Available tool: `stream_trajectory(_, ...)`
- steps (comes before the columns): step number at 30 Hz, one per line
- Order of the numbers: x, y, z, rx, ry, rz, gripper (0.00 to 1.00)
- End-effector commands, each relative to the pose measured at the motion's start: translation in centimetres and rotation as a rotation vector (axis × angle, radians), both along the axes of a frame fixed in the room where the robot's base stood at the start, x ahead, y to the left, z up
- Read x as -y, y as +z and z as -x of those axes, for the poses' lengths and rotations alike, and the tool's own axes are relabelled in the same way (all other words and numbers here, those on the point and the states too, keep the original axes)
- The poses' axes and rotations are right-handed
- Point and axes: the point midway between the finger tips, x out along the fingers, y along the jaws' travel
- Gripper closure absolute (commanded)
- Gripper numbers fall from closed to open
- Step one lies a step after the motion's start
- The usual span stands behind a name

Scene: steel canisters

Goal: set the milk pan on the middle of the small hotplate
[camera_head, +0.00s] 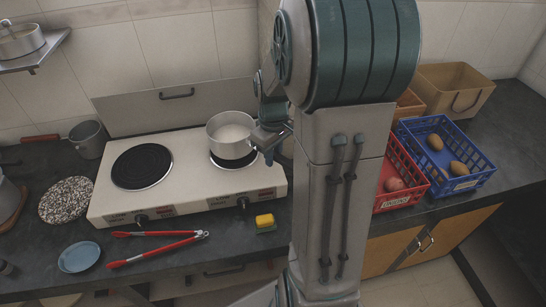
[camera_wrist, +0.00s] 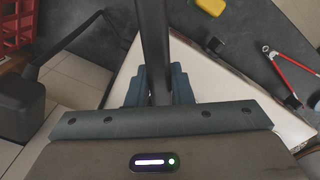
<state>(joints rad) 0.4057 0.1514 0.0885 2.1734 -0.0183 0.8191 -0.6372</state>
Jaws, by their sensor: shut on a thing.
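The milk pan (camera_head: 231,135), a small steel pan with a pale inside, is upright over the right side of the white cooker. The small hotplate (camera_head: 236,164) is a dark disc mostly hidden beneath it; only its front edge shows. I cannot tell whether the pan touches the plate or hangs just above it. My gripper (camera_head: 272,138) is at the pan's right side, partly hidden by my arm. In the wrist view my gripper (camera_wrist: 159,88) is shut on the pan's dark handle (camera_wrist: 153,40); the pan's bowl is out of that view.
The large hotplate (camera_head: 142,167) is bare at the left of the cooker (camera_head: 190,190). Red (camera_head: 405,175) and blue (camera_head: 470,150) crates stand right of my arm. A grey pot (camera_head: 89,139) stands left.

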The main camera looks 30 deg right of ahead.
Motion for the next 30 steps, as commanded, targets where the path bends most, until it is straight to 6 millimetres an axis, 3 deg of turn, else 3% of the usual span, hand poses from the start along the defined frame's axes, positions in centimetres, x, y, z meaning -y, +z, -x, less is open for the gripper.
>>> stream_trajectory(5, 0.0, -1.7, 0.0, 0.001, -0.001, 0.001, 1.0)
stream_trajectory(15, 0.0, -2.1, -0.1, 0.003, -0.001, 0.001, 1.0)
stream_trajectory(16, 0.0, -2.1, 0.0, 0.0, 0.0, 0.001, 0.75)
stream_trajectory(18, 0.0, -2.1, 0.0, 0.0, 0.0, 0.001, 0.58)
stream_trajectory(30, 0.0, -1.2, 0.0, 0.003, 0.0, 0.001, 0.58)
